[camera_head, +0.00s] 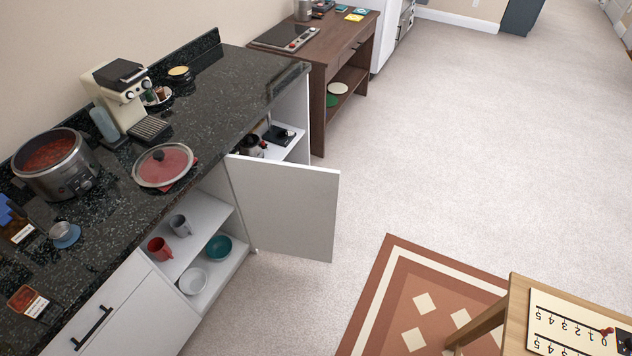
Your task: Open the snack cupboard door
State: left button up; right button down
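A white cupboard door (287,208) stands swung open from the front of the black-topped counter (215,97). Behind it, a white shelf (296,148) holds a dark pot-like item (251,146) and a flat black item (279,135); the lower inside is hidden by the door. A white front with a black bar handle (92,328) is shut at the lower left. Between them an open shelf bay holds mugs and bowls. No label or snacks show, so I cannot tell which one is the snack cupboard. Neither of my grippers is in view.
The counter carries a slow cooker (56,165), a glass lid (163,165) and a coffee machine (122,97). A brown wooden table (327,45) stands beyond. A small table (517,318) is at the lower right over a patterned rug (383,310). Carpet (450,130) is clear.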

aim_at(290, 208)
jog(key=i+l+z, duration=0.15)
jog(key=i+z, duration=0.55)
jog(key=z, duration=0.15)
jog(key=i+j+z, duration=0.1)
jog(key=i+z, duration=0.35)
jog(key=i+l, duration=0.1)
jog(key=i, duration=0.6)
jog(key=i+l, duration=0.1)
jog(key=i, duration=0.55)
jog(key=i+j+u, duration=0.35)
jog(key=u, duration=0.15)
jog(key=i+j+u, duration=0.1)
jog(key=i+u, duration=0.35)
jog(key=i, duration=0.15)
jog(key=i+u, duration=0.5)
jog(key=i+l+u, duration=0.25)
jog(key=i+u, duration=0.35)
jog(key=u, duration=0.3)
jog(key=i+u, duration=0.1)
jog(key=u, duration=0.35)
jog(key=l+u, duration=0.1)
jog(key=u, duration=0.3)
jog(key=i+l+u, duration=0.1)
jog(key=u, duration=0.3)
jog(key=i+l+u, duration=0.1)
jog(key=u, duration=0.35)
